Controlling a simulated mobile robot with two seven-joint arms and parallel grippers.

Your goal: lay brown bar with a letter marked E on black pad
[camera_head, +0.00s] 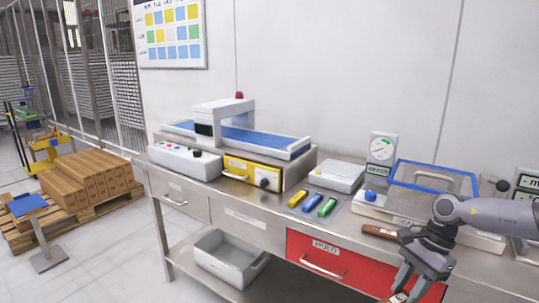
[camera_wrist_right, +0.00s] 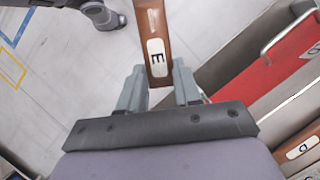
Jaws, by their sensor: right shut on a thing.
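My right gripper (camera_wrist_right: 159,84) is shut on a brown bar (camera_wrist_right: 153,22) with a white label marked E. The bar lies between the fingers and runs out past the top of the wrist view. In the head view the right gripper (camera_head: 408,284) is at the bottom, in front of the table's front edge and below its top. Only a small piece of the held bar (camera_head: 398,298) shows there. My left gripper is not in view.
Another brown bar (camera_head: 379,231) lies on the table by my right arm; a bar marked G (camera_wrist_right: 302,149) shows in the wrist view. The red drawer (camera_head: 318,262) is below.

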